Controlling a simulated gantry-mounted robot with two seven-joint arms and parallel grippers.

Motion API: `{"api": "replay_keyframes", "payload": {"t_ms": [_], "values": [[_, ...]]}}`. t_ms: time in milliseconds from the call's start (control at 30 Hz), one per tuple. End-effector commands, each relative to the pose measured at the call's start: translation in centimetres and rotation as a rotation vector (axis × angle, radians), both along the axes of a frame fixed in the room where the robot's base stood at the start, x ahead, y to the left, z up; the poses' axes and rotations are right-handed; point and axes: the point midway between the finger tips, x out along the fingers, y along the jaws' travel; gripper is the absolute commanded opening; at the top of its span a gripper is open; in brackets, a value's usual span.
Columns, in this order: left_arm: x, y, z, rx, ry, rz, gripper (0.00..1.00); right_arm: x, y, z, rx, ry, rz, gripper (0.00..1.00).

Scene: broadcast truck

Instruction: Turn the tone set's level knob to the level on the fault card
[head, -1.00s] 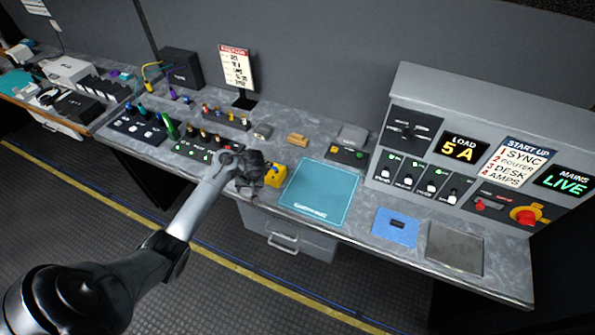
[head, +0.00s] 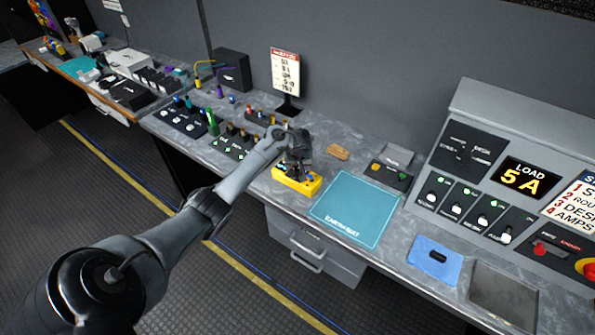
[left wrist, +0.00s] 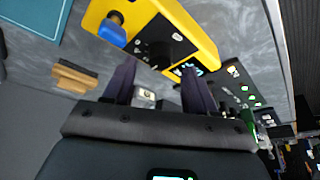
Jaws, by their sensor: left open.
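The tone set is a yellow box (head: 297,186) near the bench's front edge. I cannot read which knob is the level knob. My left gripper (head: 297,172) is over the tone set, its jaws pointing down. In the wrist view its open, empty fingers (left wrist: 157,78) point toward the dark-knob side; contact cannot be told. The fault card (head: 285,72) stands upright behind, its lines too small to read surely. My right gripper is out of view.
A teal mat (head: 350,208) lies right of the tone set. A tan block (head: 338,152) and a small button box (head: 390,175) sit behind it. Panels with plugs and lit buttons (head: 232,146) crowd the left. A blue pad (head: 434,260) lies farther right.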

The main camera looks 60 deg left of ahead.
Motion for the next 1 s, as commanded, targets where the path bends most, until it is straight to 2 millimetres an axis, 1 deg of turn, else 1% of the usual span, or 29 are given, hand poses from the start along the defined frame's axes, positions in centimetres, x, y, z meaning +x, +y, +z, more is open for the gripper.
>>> {"api": "replay_keyframes", "payload": {"t_ms": [33,200,600,767,900,967,1000], "values": [[0.2,0.3,-0.7,0.0,0.0,0.001,0.56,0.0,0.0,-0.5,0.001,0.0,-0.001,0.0],[0.4,0.7,-2.0,0.0,0.0,0.0,0.56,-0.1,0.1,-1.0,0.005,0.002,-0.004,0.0],[0.5,0.9,-2.3,0.001,-0.001,0.0,0.56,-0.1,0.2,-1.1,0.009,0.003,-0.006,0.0],[0.5,0.9,-2.3,0.001,-0.001,0.0,0.32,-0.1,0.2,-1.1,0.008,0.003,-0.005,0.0],[0.5,0.9,-2.3,0.0,0.0,0.0,0.1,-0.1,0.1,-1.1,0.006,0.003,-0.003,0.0],[0.5,0.9,-2.3,0.0,0.0,0.0,0.01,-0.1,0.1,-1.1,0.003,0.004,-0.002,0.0],[0.5,0.9,-2.3,0.0,0.0,0.0,0.01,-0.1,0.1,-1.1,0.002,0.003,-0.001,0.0]]}}
